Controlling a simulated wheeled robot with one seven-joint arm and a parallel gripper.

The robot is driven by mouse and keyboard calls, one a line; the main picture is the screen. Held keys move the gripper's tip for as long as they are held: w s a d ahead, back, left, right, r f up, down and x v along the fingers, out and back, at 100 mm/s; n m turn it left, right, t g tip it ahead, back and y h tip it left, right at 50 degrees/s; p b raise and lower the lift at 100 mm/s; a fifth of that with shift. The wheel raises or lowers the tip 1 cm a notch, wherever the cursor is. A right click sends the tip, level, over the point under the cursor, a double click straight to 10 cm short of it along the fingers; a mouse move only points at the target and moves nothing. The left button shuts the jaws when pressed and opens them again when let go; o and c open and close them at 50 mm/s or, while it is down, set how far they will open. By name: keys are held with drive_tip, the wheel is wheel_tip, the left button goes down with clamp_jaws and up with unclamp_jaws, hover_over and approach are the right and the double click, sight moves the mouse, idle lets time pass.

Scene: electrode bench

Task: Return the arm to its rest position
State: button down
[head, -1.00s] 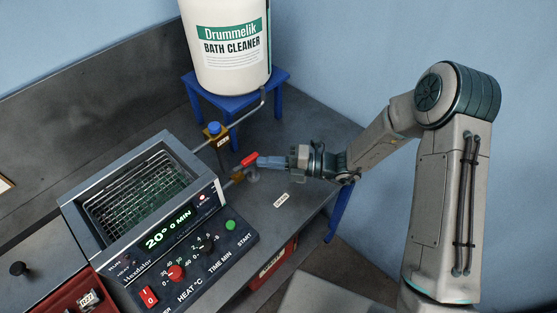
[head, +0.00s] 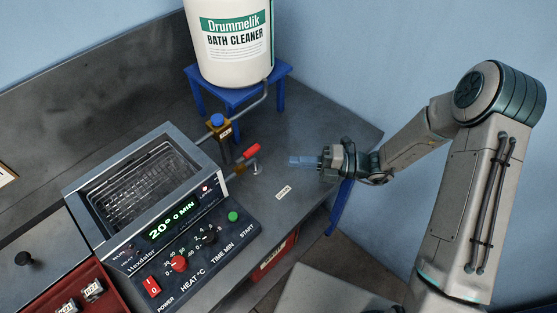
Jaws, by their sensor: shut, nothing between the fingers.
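My gripper (head: 296,160) is shut and empty, its blue fingers pointing left above the right part of the bench. The red-handled valve (head: 250,151) stands on the bench to its left, at the right side of the bath, with a clear gap between. My arm (head: 420,140) reaches in from the right, its elbow raised high.
The ultrasonic-style bath (head: 165,235) with a wire basket (head: 155,182) shows "20° 0 MIN". A Drummelik cleaner drum (head: 236,65) stands on a blue stand (head: 197,88), piped to a blue-capped valve (head: 217,121). A red tray with labelled items (head: 75,285) is at lower left.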

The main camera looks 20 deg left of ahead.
drive_tip(key=shift+w+b+v, duration=0.1)
drive_tip(key=shift+b+v, duration=0.1)
drive_tip(key=shift+v, duration=1)
drive_tip(key=shift+w+b+v, duration=0.15)
drive_tip(key=shift+v, duration=1.05)
drive_tip(key=shift+a, duration=0.1)
drive_tip(key=s+d+r+n+t+h, duration=0.3)
drive_tip(key=s+d+r+n+h, duration=0.1)
drive_tip(key=d+n, duration=0.4)
drive_tip(key=s+d+r+n+t+h, duration=0.3)
drive_tip(key=d+r+n+h, duration=0.4)
drive_tip(key=n, duration=0.6)
drive_tip(key=s+d+r+n+t+h, duration=0.4)
drive_tip(key=s+d+r+n+h, duration=0.1)
drive_tip(key=d+n, duration=0.6)
drive_tip(key=shift+r+h, duration=0.4)
drive_tip(key=shift+h, duration=0.1)
